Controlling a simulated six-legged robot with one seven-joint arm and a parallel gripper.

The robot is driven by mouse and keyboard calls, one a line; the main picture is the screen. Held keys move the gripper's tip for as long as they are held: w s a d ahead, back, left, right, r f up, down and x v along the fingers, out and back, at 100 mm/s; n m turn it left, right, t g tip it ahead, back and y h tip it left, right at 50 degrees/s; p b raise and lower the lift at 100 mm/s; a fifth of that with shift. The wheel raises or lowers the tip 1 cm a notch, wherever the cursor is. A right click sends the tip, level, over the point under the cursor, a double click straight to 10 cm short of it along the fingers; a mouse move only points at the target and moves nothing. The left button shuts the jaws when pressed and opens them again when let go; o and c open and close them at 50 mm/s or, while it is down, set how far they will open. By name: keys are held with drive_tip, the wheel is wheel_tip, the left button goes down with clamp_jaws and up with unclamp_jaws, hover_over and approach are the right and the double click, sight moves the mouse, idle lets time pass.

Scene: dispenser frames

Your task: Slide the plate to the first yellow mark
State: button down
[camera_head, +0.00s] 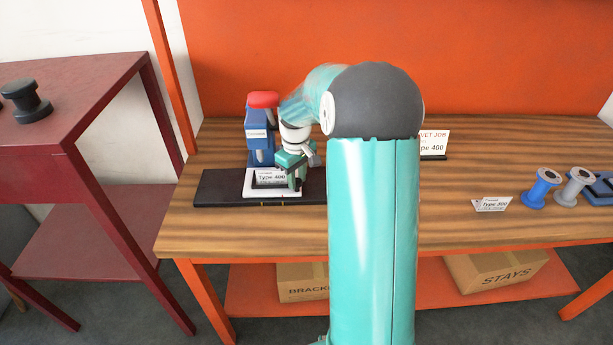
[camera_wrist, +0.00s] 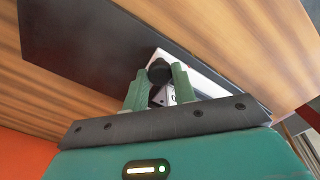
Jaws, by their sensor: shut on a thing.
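The white plate (camera_head: 247,190) lies on a long black base (camera_head: 216,188) on the wooden bench, toward the base's visible right part. My gripper (camera_head: 296,177) is down at the plate's right side. In the wrist view my gripper's green fingers (camera_wrist: 160,72) are shut on a dark knob (camera_wrist: 158,68) at the white plate (camera_wrist: 203,80). The black base (camera_wrist: 85,45) also shows there. My arm hides the base's right end.
A blue device with a red top (camera_head: 262,100) stands just behind the plate. Blue and grey spools (camera_head: 541,187) and a "Type 300" card (camera_head: 493,203) are at the right. The base left of the plate is clear. A dark red table (camera_head: 60,110) stands at the left.

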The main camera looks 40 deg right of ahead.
drive_tip(key=shift+r, duration=0.1)
drive_tip(key=c, duration=1.1)
unclamp_jaws()
wheel_tip(320, 180, up, 8)
drive_tip(key=shift+f, duration=0.25)
